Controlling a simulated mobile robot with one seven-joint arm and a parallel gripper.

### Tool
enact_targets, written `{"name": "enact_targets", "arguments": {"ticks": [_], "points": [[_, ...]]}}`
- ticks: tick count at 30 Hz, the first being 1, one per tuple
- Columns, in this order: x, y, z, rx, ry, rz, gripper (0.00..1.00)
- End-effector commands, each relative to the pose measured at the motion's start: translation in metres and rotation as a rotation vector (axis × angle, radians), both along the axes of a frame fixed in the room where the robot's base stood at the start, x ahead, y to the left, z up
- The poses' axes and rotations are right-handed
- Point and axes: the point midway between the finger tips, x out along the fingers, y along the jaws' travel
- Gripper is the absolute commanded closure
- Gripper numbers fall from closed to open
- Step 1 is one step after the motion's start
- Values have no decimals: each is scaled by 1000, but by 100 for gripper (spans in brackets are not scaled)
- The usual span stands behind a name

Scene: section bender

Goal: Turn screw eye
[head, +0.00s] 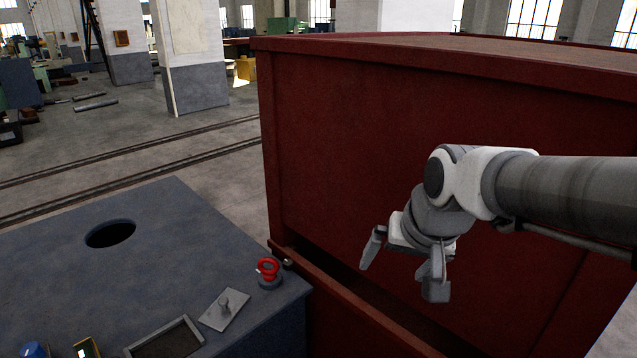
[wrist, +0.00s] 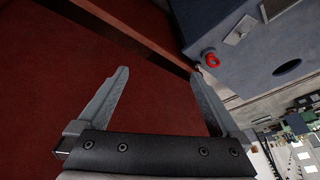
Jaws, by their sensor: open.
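The screw eye is a red ring (head: 268,267) on a round dark base, standing at the right edge of the blue-grey machine top. In the wrist view the red ring (wrist: 211,58) shows at the upper right, beyond the right fingertip. My gripper (head: 401,279) is open and empty, in front of the dark red panel and well to the right of the ring. In the wrist view my gripper (wrist: 160,73) has its two fingers spread wide, with only red surface between them. Nothing touches the ring.
A grey plate with a knob (head: 224,308) and a shallow tray (head: 188,322) lie left of the ring. A round hole (head: 110,233) opens in the machine top (head: 180,225). A large dark red box (head: 350,150) with a lower ledge stands close behind my gripper.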

Motion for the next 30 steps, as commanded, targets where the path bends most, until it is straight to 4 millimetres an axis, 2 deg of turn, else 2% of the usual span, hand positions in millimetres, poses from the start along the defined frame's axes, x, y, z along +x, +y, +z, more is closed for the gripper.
{"name": "enact_targets", "arguments": {"ticks": [1,6,11,15,20,24,30], "points": [[15,11,-11,5,13,-9,0],[63,41,-39,3,17,-55,0],[103,76,-68,-27,-2,-85,0],[133,112,-94,-66,-43,-95,0],[161,160,-121,-116,-119,-85,0],[178,206,-140,-154,-206,-56,0],[188,260,-154,-181,-309,-6,0]]}}
